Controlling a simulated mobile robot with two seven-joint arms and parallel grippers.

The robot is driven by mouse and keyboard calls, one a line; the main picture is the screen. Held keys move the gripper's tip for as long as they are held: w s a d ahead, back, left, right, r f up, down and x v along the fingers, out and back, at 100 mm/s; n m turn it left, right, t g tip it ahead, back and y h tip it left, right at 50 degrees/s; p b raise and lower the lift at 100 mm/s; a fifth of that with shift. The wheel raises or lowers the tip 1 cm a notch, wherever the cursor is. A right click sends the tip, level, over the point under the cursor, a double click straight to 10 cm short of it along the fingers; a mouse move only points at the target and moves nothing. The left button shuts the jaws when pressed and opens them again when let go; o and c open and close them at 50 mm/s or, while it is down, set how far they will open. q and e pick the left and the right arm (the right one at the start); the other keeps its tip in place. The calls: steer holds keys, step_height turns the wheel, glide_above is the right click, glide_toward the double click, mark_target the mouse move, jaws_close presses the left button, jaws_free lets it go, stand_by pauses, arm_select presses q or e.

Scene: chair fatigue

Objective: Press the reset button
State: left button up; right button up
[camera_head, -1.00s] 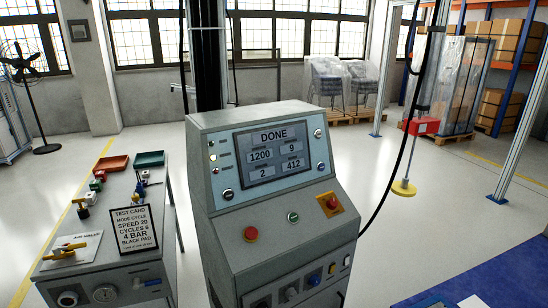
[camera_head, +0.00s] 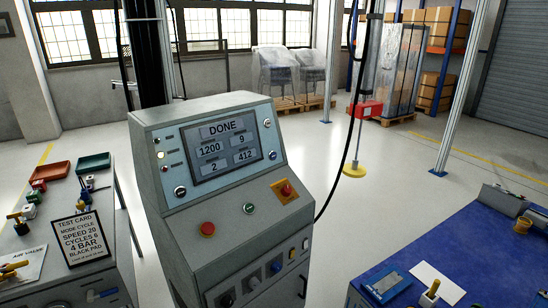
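A grey control console (camera_head: 222,200) stands in the middle of the view. Its tilted screen (camera_head: 222,146) reads DONE, with 1200, 9, 2 and 412. On the panel below are a red button (camera_head: 207,229), a green button (camera_head: 249,208) and a red knob on a yellow plate (camera_head: 286,190). Small round buttons or knobs sit beside the screen, one at its lower left (camera_head: 181,191) and one at its lower right (camera_head: 272,155). The small labels are too small to read, so I cannot tell which is the reset button. Neither of my grippers shows.
A grey bench (camera_head: 110,252) at left holds a test card (camera_head: 80,238), red tray (camera_head: 50,171), green tray (camera_head: 94,162) and yellow-handled valves. A blue-topped bench (camera_head: 455,250) is at front right. A hanging rod with a yellow pad (camera_head: 354,170) is behind. Floor between is clear.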

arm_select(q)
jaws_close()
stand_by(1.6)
